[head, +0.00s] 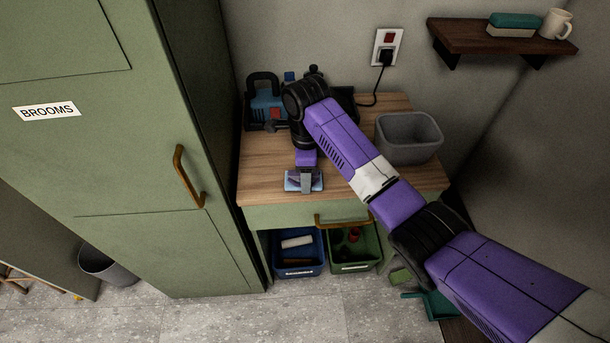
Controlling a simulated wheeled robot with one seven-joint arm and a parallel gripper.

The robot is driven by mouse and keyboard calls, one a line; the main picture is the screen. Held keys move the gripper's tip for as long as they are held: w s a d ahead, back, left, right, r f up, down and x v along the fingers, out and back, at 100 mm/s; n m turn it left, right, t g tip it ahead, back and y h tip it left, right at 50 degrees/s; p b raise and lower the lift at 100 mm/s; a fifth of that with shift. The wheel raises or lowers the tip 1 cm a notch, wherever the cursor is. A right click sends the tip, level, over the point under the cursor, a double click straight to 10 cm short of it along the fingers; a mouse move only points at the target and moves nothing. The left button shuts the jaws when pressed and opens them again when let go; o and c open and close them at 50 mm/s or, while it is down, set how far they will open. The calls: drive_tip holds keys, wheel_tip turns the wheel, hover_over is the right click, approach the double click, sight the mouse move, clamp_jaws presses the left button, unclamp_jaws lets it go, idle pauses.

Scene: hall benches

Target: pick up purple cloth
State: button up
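My gripper (306,181) points down at the front part of the wooden bench top (262,178). A small flat purple and pale blue item (291,182), which looks like folded cloth, lies right at its fingertips. The gripper covers the middle of this item, and its edges show on both sides. At this size I cannot tell whether the fingers are open or shut on it, or whether it is one cloth or a cloth on something else.
A grey bin (408,139) stands right on the bench, a blue tool (265,108) back left. A tall green cabinet (130,150) borders the left side. Blue (299,266) and green (352,264) crates sit below. A shelf (500,39) hangs upper right.

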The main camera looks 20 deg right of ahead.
drive_tip(key=shift+r, duration=0.7)
wheel_tip(320, 180, up, 18)
drive_tip(key=p, duration=0.7)
drive_tip(key=shift+r+p, duration=0.2)
drive_tip(key=shift+p, duration=0.1)
